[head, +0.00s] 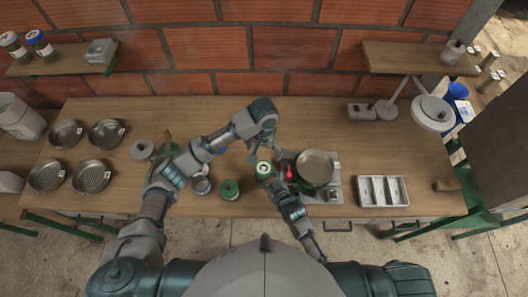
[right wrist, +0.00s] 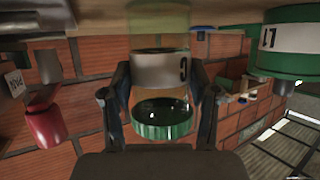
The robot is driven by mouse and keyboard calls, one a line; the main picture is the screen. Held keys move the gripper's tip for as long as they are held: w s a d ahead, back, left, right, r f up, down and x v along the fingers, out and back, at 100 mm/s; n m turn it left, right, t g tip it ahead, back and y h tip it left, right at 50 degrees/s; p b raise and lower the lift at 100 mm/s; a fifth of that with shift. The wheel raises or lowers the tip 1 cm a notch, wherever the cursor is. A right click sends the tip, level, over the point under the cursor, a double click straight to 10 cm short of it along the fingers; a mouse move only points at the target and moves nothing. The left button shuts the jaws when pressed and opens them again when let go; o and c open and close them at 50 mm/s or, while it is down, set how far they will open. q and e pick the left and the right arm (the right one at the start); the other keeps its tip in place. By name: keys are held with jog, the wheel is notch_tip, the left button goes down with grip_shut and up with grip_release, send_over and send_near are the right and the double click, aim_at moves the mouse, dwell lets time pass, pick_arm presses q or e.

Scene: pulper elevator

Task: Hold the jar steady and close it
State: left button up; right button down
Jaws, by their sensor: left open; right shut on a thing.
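The jar (head: 264,169) stands near the middle of the bench; from above its top shows a green ring with a pale centre. In the right wrist view, which looks upside down, the jar (right wrist: 160,70) is clear glass with a pale label. A green ribbed lid (right wrist: 163,130) is at its mouth; I cannot tell whether it is screwed tight. My right gripper (right wrist: 160,100) is shut on the jar, one finger on each side. My left gripper (head: 266,152) is open just above and behind the jar, fingers pointing down.
A second green-topped jar (head: 229,189) stands close on the left. A pot (head: 314,168) on a burner stands close on the right, with a red item (head: 289,174) between. A divided tray (head: 383,191) is farther right. Round sieves (head: 90,177) fill the left end.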

jog(key=shift+f, duration=0.1)
jog(key=shift+c, duration=1.1)
grip_release()
jog(key=v, duration=1.2)
jog(key=shift+f, duration=0.1)
